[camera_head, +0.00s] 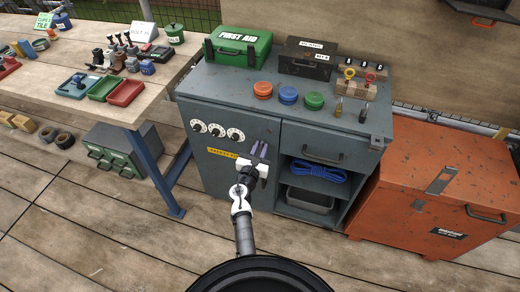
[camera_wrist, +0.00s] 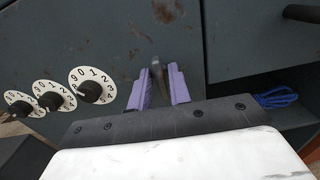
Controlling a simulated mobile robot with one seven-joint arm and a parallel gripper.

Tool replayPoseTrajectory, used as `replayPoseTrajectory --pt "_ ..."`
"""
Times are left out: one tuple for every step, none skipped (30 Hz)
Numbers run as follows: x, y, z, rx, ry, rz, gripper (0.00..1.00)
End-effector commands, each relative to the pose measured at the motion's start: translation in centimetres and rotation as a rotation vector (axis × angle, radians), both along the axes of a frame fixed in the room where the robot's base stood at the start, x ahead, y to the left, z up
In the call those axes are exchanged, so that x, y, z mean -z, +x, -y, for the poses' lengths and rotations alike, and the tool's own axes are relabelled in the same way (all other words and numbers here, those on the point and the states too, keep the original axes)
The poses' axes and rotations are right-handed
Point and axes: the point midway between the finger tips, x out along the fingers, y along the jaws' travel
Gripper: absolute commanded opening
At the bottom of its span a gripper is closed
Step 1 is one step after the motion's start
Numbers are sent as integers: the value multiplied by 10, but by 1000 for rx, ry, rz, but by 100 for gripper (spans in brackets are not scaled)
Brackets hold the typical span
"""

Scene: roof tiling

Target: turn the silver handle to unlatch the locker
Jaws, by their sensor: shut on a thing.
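The grey locker (camera_head: 222,178) forms the left part of a worn grey cabinet, with three white number dials (camera_head: 215,130) on its door. The silver handle (camera_wrist: 157,78) shows in the wrist view as a narrow grey bar, running roughly upright in that picture. My gripper (camera_head: 260,150) is at the door's right side, below and right of the dials. Its purple fingers lie on either side of the handle, and it is shut on it. The fingers hide most of the handle in the head view. The door looks flush with the cabinet front.
A drawer (camera_head: 325,147) and open shelves with a blue rope (camera_head: 318,171) are right of the door. An orange chest (camera_head: 425,190) stands at the right. A wooden workbench (camera_head: 140,108) with trays is at the left. The plank floor (camera_head: 110,240) in front is mostly clear.

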Motion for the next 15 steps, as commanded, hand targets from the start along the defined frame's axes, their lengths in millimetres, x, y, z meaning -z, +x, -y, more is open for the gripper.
replayPoseTrajectory --pt "2 0 0 0 21 8 0" --pt "2 0 0 0 35 12 0" --pt "2 0 0 -1 55 20 0" --pt "3 0 0 -1 73 26 0" --pt "3 0 0 -1 94 33 0" --pt "3 0 0 -1 120 42 0" --pt "3 0 0 -1 143 49 0" --pt "3 0 0 -1 168 57 0" --pt "3 0 1 -1 200 68 0" --pt "4 0 1 -1 227 77 0" --pt "4 0 1 -1 253 85 0" --pt "4 0 2 -1 289 96 0" --pt "4 0 2 -1 317 106 0" --pt "4 0 2 -1 344 115 0" --pt "4 -1 2 -1 379 126 0"
